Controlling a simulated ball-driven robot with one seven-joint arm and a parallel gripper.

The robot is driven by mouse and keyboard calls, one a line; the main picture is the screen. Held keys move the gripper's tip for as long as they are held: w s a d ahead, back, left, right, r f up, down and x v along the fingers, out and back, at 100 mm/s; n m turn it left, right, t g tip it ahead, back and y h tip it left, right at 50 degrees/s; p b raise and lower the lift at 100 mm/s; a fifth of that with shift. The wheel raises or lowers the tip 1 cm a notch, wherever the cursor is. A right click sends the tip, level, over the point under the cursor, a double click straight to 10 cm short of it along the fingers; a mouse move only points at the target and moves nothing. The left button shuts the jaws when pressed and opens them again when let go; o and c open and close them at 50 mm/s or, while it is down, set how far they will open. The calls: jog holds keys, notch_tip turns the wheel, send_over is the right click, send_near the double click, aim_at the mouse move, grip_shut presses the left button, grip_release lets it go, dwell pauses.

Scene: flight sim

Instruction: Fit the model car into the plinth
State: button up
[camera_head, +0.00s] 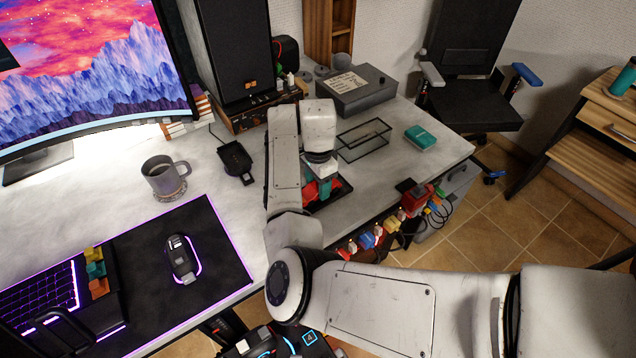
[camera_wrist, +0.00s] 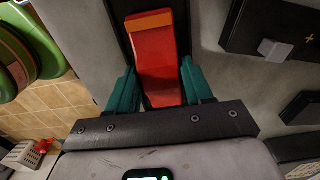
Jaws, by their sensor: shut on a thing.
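The model car is red with an orange band, and in the wrist view the car (camera_wrist: 160,60) lies between the teal fingers of my gripper (camera_wrist: 158,92). In the head view my gripper (camera_head: 320,189) points down near the desk's right front edge, with a little red (camera_head: 311,191) showing at its fingers. A black base, which looks like the plinth (camera_head: 342,190), lies flat on the desk beneath it. In the wrist view dark strips of this base (camera_wrist: 182,18) flank the far part of the car. I cannot tell whether the car is seated in it; my arm hides much.
A clear box with dark edges (camera_head: 364,146) stands behind my gripper. A grey box (camera_head: 357,95), a teal item (camera_head: 420,137) and a black tray (camera_head: 235,160) are nearby. A mug (camera_head: 162,180) stands left. Colourful items (camera_head: 372,238) line the front edge.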

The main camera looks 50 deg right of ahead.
jog(key=shift+f, duration=0.15)
jog(key=o, duration=1.1)
jog(key=shift+o, duration=0.2)
notch_tip(320, 180, up, 12)
jog(key=s+f+n+h, duration=0.1)
jog(key=s+f+n, duration=0.1)
jog(key=s+n, duration=0.1)
jog(key=s+d+f+n+h, duration=0.1)
jog(key=s+f+n, duration=0.1)
jog(key=s+n, duration=0.1)
jog(key=s+d+f+n+h, duration=0.1)
jog(key=s+f+n, duration=0.2)
jog(key=s, duration=0.1)
jog(key=shift+s+d+t+h, duration=0.1)
jog(key=shift+s+t+h, duration=0.25)
jog(key=shift+t+h, duration=0.05)
jog(key=s+a+f+n+y, duration=0.1)
jog(key=s+a+f+n, duration=0.3)
jog(key=s+a+n, duration=0.2)
jog(key=s+a+f+n+y, duration=0.2)
jog(key=s+a+f+n, duration=0.2)
jog(key=s+a, duration=0.5)
jog(key=shift+s+a+n+y, duration=0.3)
jog(key=shift+s+a+n, duration=0.1)
jog(key=shift+a+n, duration=0.65)
jog(key=shift+f, duration=0.1)
